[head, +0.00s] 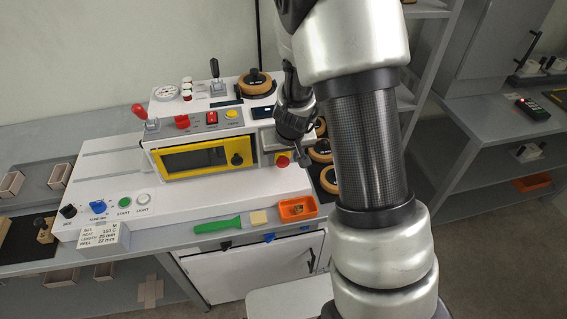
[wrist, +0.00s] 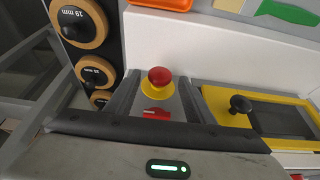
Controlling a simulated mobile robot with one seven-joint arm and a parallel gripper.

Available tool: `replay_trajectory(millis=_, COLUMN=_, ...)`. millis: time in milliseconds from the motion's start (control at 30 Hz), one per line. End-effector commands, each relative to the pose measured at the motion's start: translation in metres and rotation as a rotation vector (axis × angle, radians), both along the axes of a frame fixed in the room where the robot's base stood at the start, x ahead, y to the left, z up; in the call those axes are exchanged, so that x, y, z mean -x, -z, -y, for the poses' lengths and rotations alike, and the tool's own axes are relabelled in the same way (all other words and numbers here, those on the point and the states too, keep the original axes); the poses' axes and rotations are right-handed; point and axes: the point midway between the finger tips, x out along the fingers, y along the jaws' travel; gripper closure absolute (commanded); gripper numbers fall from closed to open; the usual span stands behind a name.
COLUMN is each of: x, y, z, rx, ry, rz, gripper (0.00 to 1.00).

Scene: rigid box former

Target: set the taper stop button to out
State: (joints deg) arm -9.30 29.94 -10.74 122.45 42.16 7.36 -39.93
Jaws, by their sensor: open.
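The red mushroom-head button (wrist: 160,78), which I take to be the taper stop, sits on a yellow collar in the wrist view. It also shows in the head view (head: 282,161) on the right front of the machine. My gripper (wrist: 162,92) is open, its dark fingers on either side of the button in the wrist picture, with nothing held. I cannot tell how far it is from the button. In the head view my gripper (head: 300,157) is close by the button, partly behind my arm. Whether the button is in or out cannot be told.
A yellow-framed window with a black knob (wrist: 240,103) lies beside the button. Round orange-rimmed discs (wrist: 96,72) stand on the other side.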

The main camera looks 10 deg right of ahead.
Motion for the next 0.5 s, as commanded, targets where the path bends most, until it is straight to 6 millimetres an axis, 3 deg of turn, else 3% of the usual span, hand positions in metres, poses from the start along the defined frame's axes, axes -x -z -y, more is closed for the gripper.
replay_trajectory(millis=200, x=-0.0067, y=0.0165, z=0.0001, rx=0.0, ry=0.0, rz=0.0, gripper=0.51)
replay_trajectory(millis=500, x=-0.0073, y=0.0172, z=0.0001, rx=0.0, ry=0.0, rz=0.0, gripper=0.53)
